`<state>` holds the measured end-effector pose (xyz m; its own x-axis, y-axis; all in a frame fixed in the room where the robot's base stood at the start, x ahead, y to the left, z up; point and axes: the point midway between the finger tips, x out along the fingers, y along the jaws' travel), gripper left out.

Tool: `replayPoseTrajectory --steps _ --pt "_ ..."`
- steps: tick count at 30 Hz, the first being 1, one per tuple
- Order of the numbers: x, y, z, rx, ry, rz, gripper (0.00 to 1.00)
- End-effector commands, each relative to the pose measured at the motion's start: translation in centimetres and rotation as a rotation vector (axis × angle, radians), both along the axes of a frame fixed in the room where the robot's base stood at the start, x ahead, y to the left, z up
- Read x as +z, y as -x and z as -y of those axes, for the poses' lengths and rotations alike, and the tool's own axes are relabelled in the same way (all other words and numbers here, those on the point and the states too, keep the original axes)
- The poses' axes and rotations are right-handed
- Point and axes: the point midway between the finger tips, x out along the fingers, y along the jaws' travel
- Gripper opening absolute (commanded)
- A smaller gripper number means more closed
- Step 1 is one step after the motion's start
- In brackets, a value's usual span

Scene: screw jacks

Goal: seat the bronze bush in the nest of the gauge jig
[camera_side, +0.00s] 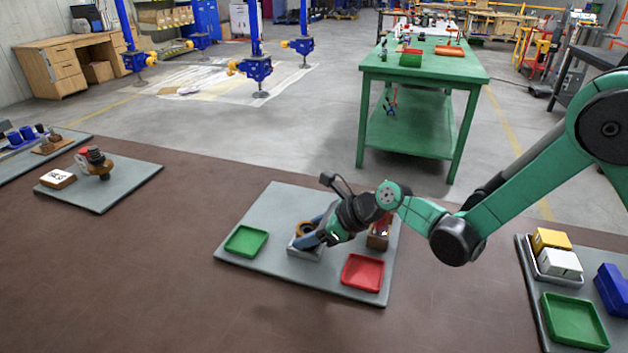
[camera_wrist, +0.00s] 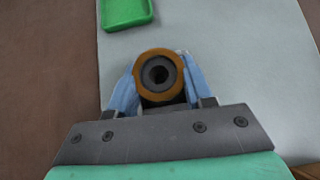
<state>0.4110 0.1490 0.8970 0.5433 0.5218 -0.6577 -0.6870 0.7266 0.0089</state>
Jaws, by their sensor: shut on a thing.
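The bronze bush (camera_side: 305,227) is an orange-brown ring at the blue fingers of my gripper (camera_side: 312,235). In the wrist view the bush (camera_wrist: 142,77) sits between the two blue fingers (camera_wrist: 160,82), one on each side, with a dark round centre. My gripper is shut on it. The gauge jig (camera_side: 303,253) is a light grey block on the grey board, directly below the bush and fingers. My fingers cover much of the jig's top. I cannot tell whether the bush is in the nest or just above it.
On the same board (camera_side: 270,205) are a green tray (camera_side: 246,241) to the left and a red tray (camera_side: 362,272) to the right. A brown block (camera_side: 377,241) stands close behind my gripper, partly hidden. Other boards with parts lie far left and right.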

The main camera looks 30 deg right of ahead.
Motion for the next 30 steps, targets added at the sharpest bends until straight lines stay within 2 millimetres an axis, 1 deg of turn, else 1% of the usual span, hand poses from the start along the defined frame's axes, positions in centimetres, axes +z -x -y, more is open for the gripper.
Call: replayPoseTrajectory --steps 1,2,3,4,8,13,24,30 --pt "-1.7 0.2 -0.2 0.033 0.055 -0.044 0.51" --pt "-1.7 0.2 -0.2 0.033 0.055 -0.044 0.59" --pt "-1.7 0.1 -0.2 0.033 0.055 -0.044 0.71" --pt "-1.7 0.1 -0.2 0.033 0.055 -0.044 0.77" --pt "-1.5 0.1 -0.2 0.034 0.055 -0.044 0.77" --pt "-0.2 0.3 0.0 0.035 0.057 -0.043 0.77" --pt "4.5 3.5 3.5 0.027 0.053 -0.040 0.77" --pt "6.6 5.0 5.0 0.027 0.052 -0.039 0.77"
